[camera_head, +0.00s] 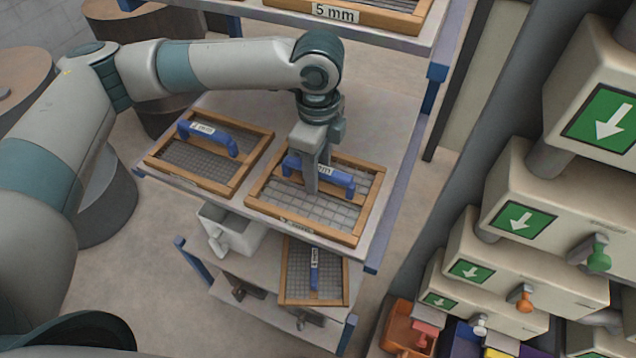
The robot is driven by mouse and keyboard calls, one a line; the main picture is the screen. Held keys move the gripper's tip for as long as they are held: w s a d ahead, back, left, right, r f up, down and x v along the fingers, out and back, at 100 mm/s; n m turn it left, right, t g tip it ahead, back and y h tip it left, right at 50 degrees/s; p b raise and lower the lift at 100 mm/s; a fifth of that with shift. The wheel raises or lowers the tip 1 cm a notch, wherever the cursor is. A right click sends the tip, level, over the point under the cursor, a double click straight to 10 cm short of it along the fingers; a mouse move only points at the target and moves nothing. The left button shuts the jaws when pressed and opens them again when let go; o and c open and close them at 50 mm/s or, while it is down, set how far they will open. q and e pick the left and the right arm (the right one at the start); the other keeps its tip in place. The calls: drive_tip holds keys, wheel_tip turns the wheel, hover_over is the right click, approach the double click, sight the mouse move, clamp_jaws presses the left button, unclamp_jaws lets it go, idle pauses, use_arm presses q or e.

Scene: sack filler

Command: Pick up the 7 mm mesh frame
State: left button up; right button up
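A wooden mesh frame (369,209) with coarse mesh and a blue handle (341,180) lies flat at the right of the middle shelf. Its handle label is partly covered by my gripper, leaving only "mm" readable. The label on its front edge is too small to read. My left gripper (316,178) points down over this frame, with a finger in front of the middle of the handle. The far finger is hidden, so I cannot tell whether it grips the handle. The frame appears to rest on the shelf. My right gripper is not in view.
Another blue-handled mesh frame (190,160) lies close on the left. The upper shelf holds a frame labelled 5 mm (345,14). A smaller frame (315,293) and a white bin (238,238) are below. Filler units with green arrow signs (526,221) stand at right.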

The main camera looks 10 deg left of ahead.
use_arm(q)
clamp_jaws()
drive_tip(key=shift+r, duration=0.1)
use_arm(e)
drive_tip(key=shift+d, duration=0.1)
use_arm(q)
drive_tip(key=shift+r+b, duration=0.35)
drive_tip(key=shift+r, duration=0.1)
wheel_tip(320, 180, up, 2)
drive_tip(key=shift+w+r+b, duration=0.1)
drive_tip(key=shift+b, duration=0.5)
drive_tip(key=s+d+b, duration=0.4)
drive_tip(key=s+d, duration=0.7)
drive_tip(key=s, duration=0.2)
drive_tip(key=shift+s+d+r, duration=0.15)
drive_tip(key=shift+s+d, duration=0.2)
drive_tip(key=shift+d, duration=0.05)
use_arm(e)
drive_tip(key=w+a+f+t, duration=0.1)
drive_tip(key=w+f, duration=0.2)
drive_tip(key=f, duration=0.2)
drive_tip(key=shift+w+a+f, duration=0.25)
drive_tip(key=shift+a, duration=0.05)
